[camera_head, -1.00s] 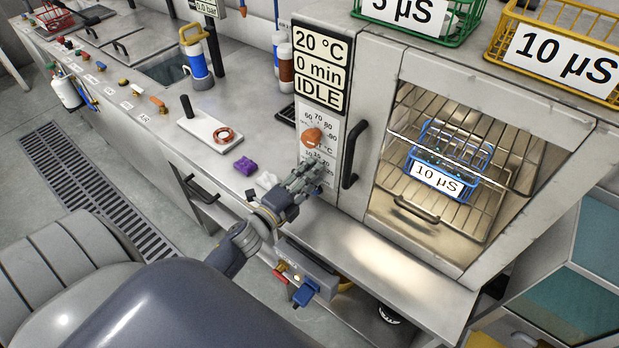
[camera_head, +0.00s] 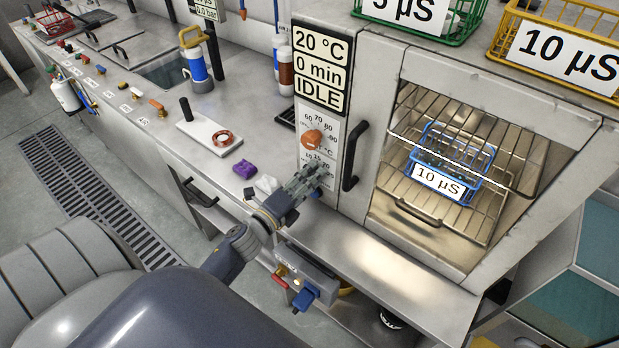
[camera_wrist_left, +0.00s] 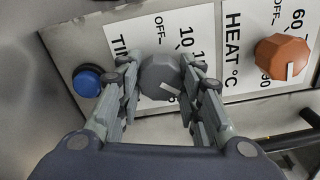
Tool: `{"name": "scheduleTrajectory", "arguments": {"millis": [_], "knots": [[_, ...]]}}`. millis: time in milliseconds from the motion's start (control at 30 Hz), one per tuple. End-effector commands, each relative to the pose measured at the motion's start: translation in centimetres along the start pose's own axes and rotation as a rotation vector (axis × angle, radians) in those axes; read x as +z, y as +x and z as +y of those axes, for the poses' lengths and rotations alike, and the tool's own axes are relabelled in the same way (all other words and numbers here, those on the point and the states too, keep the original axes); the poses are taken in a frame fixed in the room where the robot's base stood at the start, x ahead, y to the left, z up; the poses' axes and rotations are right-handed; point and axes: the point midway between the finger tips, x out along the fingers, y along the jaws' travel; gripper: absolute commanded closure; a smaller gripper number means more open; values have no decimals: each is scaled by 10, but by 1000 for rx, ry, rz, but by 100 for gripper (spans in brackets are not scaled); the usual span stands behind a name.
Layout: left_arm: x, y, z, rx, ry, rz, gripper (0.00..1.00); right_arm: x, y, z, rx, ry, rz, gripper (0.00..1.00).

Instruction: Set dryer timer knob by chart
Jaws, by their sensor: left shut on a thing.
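The grey timer knob (camera_wrist_left: 160,76) sits on a white scale plate (camera_wrist_left: 190,35) on the dryer front. My left gripper (camera_wrist_left: 160,66) is shut on it, one finger on each side. The knob's white pointer mark shows between the fingers, and part of the scale is covered. In the head view my left gripper (camera_head: 318,172) reaches the lower part of the dryer's control panel and hides the knob. The dryer display (camera_head: 319,70) reads 20 °C, 0 min, IDLE. My right gripper is not in view.
The orange heat knob (camera_wrist_left: 282,57) is beside the timer knob, and a blue button (camera_wrist_left: 88,80) is on its other side. A black door handle (camera_head: 354,156) stands close right of the panel. A blue basket (camera_head: 446,165) labelled 10 µS is inside the dryer.

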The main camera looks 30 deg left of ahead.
Motion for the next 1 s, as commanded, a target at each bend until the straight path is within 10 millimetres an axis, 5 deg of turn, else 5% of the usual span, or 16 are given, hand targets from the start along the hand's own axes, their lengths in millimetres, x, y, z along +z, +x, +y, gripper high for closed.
{"name": "scheduleTrajectory", "arguments": {"millis": [33,100,567,1000], "knots": [[0,0,0,0,0,1,62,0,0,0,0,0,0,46],[0,0,0,0,-1,1,46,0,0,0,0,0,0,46],[0,-8,0,0,-2,0,46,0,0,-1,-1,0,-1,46],[0,-89,1,3,-3,-1,46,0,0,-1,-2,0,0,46]]}}
